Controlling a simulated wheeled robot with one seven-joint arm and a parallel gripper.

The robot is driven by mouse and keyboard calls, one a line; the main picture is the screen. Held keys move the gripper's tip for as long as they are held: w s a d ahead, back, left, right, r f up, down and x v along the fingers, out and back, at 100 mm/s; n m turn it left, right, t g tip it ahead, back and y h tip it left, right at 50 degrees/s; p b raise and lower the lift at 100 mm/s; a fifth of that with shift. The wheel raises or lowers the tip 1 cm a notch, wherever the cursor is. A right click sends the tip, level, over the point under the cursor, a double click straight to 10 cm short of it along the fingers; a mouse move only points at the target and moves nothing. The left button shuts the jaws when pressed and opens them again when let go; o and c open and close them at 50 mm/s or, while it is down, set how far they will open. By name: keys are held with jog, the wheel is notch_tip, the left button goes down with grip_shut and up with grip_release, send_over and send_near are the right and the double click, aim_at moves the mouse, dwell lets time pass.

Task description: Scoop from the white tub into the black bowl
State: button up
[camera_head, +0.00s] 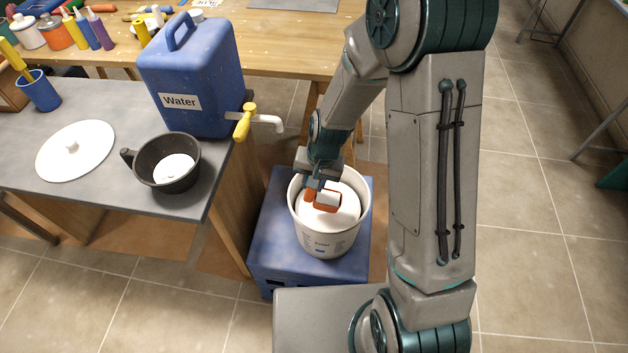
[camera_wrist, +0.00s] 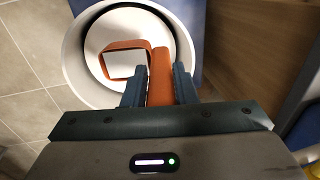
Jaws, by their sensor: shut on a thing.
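The white tub (camera_head: 327,243) stands on a blue crate, with white material (camera_head: 345,212) inside; the tub's rim also shows in the wrist view (camera_wrist: 75,62). My gripper (camera_head: 318,182) is at the tub's mouth, shut on the orange handle of a scoop (camera_head: 309,196). In the wrist view the handle (camera_wrist: 160,78) lies between the two fingers, and the scoop's square head is inside the tub, white within its orange rim. I cannot tell how full the scoop is. The black bowl (camera_head: 152,174) sits on the grey table at left, with some white material (camera_head: 174,167) in its bottom.
A white lid (camera_head: 76,150) lies left of the bowl. The blue crate (camera_head: 270,235) carries the tub. Paint bottles stand on the wooden table behind.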

notch_tip(320, 180, up, 7)
jog(key=h+p, duration=0.1)
jog(key=p, duration=0.6)
jog(key=shift+h, duration=0.4)
jog(key=shift+o, duration=1.4)
jog(key=shift+c, duration=1.4)
